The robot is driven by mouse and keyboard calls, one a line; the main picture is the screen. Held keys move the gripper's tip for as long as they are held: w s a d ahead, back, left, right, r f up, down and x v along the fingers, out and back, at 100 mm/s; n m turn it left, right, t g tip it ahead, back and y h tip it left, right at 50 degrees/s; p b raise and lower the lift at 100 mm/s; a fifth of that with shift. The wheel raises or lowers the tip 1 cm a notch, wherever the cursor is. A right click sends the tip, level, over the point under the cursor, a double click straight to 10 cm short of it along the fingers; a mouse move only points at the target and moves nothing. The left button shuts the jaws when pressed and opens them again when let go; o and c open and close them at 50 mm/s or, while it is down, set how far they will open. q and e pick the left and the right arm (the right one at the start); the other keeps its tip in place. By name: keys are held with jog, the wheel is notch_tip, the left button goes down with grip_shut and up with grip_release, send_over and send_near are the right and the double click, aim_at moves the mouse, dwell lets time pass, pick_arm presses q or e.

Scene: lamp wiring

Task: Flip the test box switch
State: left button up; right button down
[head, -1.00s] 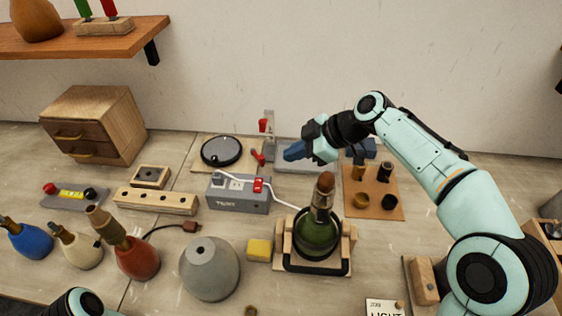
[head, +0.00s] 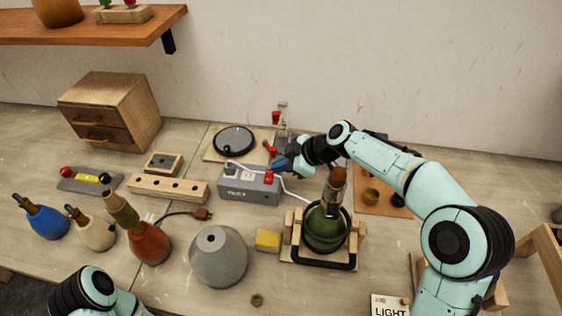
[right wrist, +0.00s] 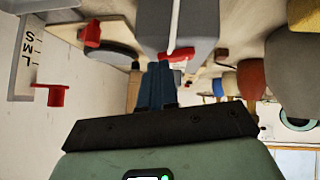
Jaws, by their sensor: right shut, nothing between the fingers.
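The grey test box (head: 236,189) stands mid-table in the head view, with an outlet on its top and a red switch (head: 269,175) at its right end. A white cord runs from its outlet toward the green lamp base. My right gripper (head: 280,167) is shut and empty, its blue fingertips right beside the red switch; contact cannot be told. In the right wrist view the shut fingers (right wrist: 160,72) point at the box (right wrist: 178,25), with the red switch (right wrist: 176,57) close to their tips. My left arm (head: 92,290) shows at the bottom left; its gripper is out of view.
The green bottle lamp (head: 322,230) sits in a wooden cradle in front of my right arm. A yellow block (head: 268,240) and a grey cone (head: 218,256) stand before the box. A wooden strip (head: 166,187) lies to its left. A round black disc (head: 233,140) lies behind.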

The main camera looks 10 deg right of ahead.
jog(key=shift+w+d+f+m+g+p, duration=0.1)
jog(key=shift+w+f+m+g+p, duration=0.2)
jog(key=shift+g+p, duration=0.35)
jog(key=shift+f, duration=0.25)
jog(key=shift+s, duration=0.25)
jog(key=shift+s+a+r+b, duration=0.1)
jog(key=shift+s+a+b, duration=0.15)
jog(key=shift+b, duration=0.3)
jog(key=shift+s+a+r, duration=0.1)
jog(key=shift+s+r, duration=0.1)
jog(key=shift+s, duration=0.15)
jog(key=shift+w, duration=0.1)
